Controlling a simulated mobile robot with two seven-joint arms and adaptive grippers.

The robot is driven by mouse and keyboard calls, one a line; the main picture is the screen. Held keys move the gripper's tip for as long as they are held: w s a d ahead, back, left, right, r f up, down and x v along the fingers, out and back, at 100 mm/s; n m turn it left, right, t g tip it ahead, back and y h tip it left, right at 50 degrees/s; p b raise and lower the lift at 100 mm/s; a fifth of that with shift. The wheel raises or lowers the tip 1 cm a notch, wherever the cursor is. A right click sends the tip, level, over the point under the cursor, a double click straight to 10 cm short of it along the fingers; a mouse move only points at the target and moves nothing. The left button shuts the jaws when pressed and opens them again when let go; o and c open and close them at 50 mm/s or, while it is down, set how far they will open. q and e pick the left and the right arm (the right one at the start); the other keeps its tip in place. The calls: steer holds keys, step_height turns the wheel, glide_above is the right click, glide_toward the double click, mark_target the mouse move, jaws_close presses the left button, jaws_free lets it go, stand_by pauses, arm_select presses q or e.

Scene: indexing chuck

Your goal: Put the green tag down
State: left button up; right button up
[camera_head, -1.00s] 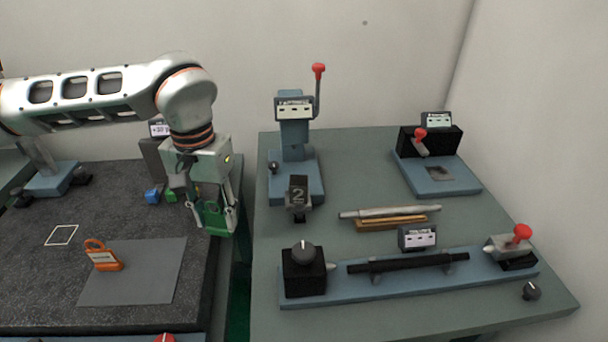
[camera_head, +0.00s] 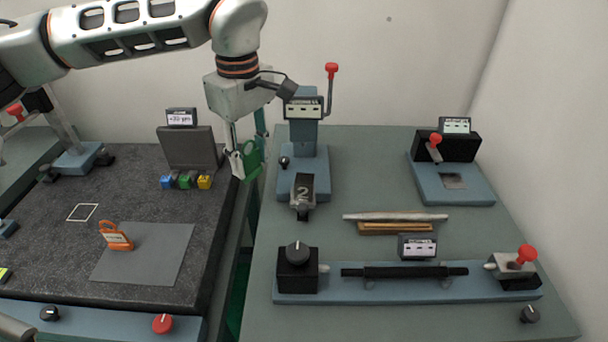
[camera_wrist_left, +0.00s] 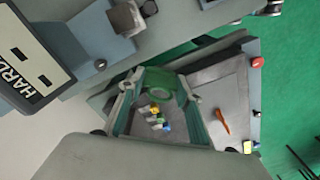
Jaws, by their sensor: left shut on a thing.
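My left gripper (camera_head: 248,157) is shut on the green tag (camera_head: 251,160) and holds it in the air, above the gap between the dark left table and the right bench. In the left wrist view the green tag (camera_wrist_left: 163,82) shows between the fingers, with its ring facing the camera. My right gripper is not in view.
A white outlined square (camera_head: 83,212) and small blue, green and yellow blocks (camera_head: 186,182) are on the dark table (camera_head: 60,260). A hardness tester (camera_head: 304,150) stands just right of the gripper. A long blue fixture (camera_head: 400,285) lies on the right bench.

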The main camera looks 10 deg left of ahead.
arm_select(q)
steer(key=w+d+r+n+p, duration=0.2)
steer(key=w+d+r+n, duration=0.15)
steer(key=r+n, duration=0.6)
step_height(320, 180, up, 8)
steer(key=n+p, duration=0.3)
steer(key=n, duration=1.3)
glide_above(304, 179)
step_height(304, 179, down, 19)
steer(key=shift+f+p, duration=0.2)
steer(key=shift+p, duration=0.25)
steer(key=shift+f, duration=0.35)
steer(key=o, duration=0.9)
steer(key=shift+r, duration=0.1)
